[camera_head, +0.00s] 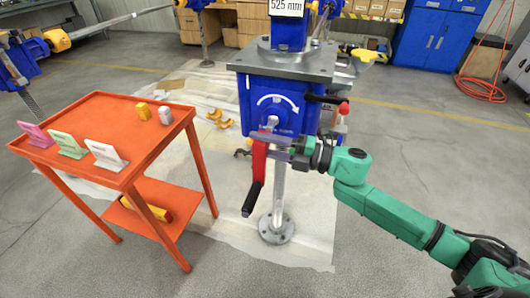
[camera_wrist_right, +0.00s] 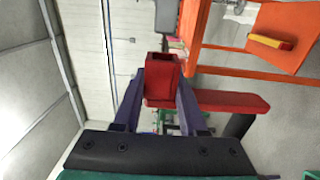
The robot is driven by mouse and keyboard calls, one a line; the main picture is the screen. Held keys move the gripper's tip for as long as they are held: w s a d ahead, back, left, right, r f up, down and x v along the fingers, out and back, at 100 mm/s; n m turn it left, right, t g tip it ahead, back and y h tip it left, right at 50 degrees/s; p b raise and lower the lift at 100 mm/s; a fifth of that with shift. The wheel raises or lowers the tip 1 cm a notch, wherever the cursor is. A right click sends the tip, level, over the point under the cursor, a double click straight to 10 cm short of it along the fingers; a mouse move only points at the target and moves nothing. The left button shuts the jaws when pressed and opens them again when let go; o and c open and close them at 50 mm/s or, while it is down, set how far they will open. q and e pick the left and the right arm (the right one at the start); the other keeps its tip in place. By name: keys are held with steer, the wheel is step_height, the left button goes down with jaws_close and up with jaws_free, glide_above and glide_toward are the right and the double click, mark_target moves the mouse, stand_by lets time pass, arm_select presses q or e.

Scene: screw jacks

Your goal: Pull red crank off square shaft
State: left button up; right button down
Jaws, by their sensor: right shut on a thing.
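My right gripper (camera_head: 268,139) is shut on the hub of the red crank (camera_head: 259,163). The crank hangs with its black handle (camera_head: 251,200) down, in front of the blue screw jack (camera_head: 290,90). In the right wrist view the hub (camera_wrist_right: 161,88) sits between the two dark fingers of my right gripper (camera_wrist_right: 163,92). Its square socket shows open, with no shaft seen in it. A grey part (camera_wrist_right: 166,15) lies apart beyond the hub; I cannot tell if it is the square shaft. The crank arm (camera_wrist_right: 232,101) extends to the right. My left gripper is out of view.
An orange table (camera_head: 92,172) stands at the left with pink, green and white cards and two small blocks on top. A yellow-red item (camera_head: 150,206) lies on its lower shelf. A black lever with a red knob (camera_head: 344,108) projects from the jack, above my right wrist.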

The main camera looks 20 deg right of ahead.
steer(key=shift+r, duration=0.2)
steer(key=s+a+p, duration=0.1)
steer(key=s+a, duration=0.2)
steer(key=s, duration=0.2)
steer(key=shift+a, duration=0.15)
